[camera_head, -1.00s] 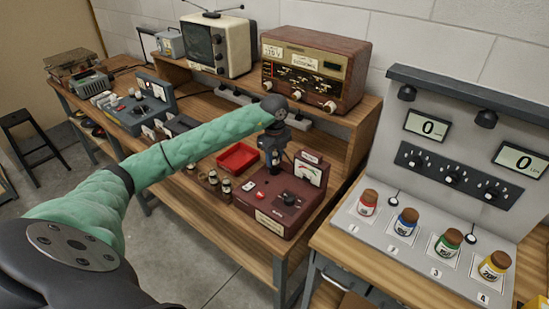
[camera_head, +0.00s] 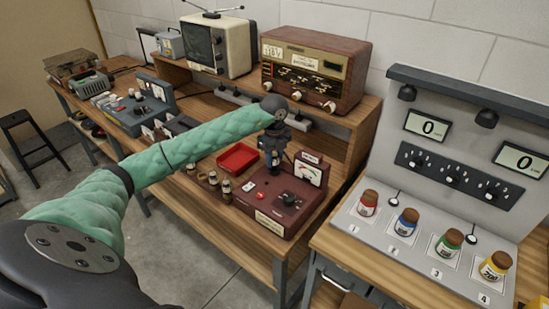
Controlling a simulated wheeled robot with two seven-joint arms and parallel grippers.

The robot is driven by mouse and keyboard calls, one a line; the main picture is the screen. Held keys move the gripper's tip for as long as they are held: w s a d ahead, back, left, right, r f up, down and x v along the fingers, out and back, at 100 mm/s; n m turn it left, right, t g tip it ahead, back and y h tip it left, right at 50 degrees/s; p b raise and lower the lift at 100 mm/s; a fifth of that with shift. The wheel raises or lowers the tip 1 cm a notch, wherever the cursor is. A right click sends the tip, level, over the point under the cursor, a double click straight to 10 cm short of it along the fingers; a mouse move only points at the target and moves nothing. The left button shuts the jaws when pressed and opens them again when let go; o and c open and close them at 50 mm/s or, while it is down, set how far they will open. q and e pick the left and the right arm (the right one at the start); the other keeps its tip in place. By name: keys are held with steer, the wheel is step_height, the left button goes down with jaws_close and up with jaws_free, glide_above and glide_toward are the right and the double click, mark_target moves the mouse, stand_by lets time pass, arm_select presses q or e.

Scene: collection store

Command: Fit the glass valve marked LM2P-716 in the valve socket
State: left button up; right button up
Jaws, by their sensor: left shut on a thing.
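My left gripper (camera_head: 275,165) points down over the back left part of the maroon tester box (camera_head: 283,212), which has a dial meter and a black knob on top. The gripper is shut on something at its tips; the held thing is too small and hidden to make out. The valve socket is not visible; the gripper covers that part of the box. Several small glass valves (camera_head: 226,186) stand in a row on the bench left of the box. Their markings are too small to read. My right gripper is not in view.
A red tray (camera_head: 238,157) lies behind the valves. A brown radio (camera_head: 315,68) and a cream television (camera_head: 218,45) stand on the raised shelf. A grey panel with several coloured jars (camera_head: 408,221) stands on the right bench. Floor at lower left is clear.

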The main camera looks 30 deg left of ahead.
arm_select(q)
steer(key=shift+f+b, duration=0.35)
steer(key=shift+f, duration=0.25)
steer(key=o, duration=0.7)
steer(key=shift+r, duration=0.15)
steer(key=shift+r+p, duration=2.1)
steer(key=shift+r, duration=3.25)
